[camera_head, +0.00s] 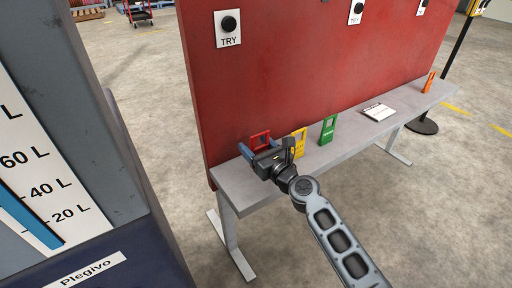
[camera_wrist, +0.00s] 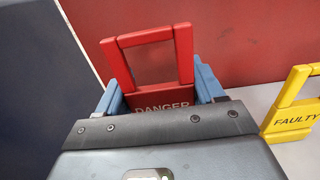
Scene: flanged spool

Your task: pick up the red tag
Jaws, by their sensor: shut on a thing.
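The red tag (camera_head: 260,139) stands near the left end of the grey bench, close to the red panel. In the wrist view the red tag (camera_wrist: 184,55) shows its open frame top and the word DANGER, with its lower part hidden behind my gripper's body. My gripper (camera_head: 260,150) is at the tag, with a blue finger on each side of it. In the wrist view the gripper's fingers (camera_wrist: 160,96) are closed in on the tag's left and right sides. I cannot tell whether the tag's base touches the bench.
A yellow FAULTY tag (camera_wrist: 293,112) stands just right of the gripper; it also shows in the head view (camera_head: 299,143). A green tag (camera_head: 328,130), a white card or pad (camera_head: 379,112) and an orange tag (camera_head: 429,82) stand or lie farther right along the bench (camera_head: 352,136). The red panel (camera_head: 300,60) rises behind.

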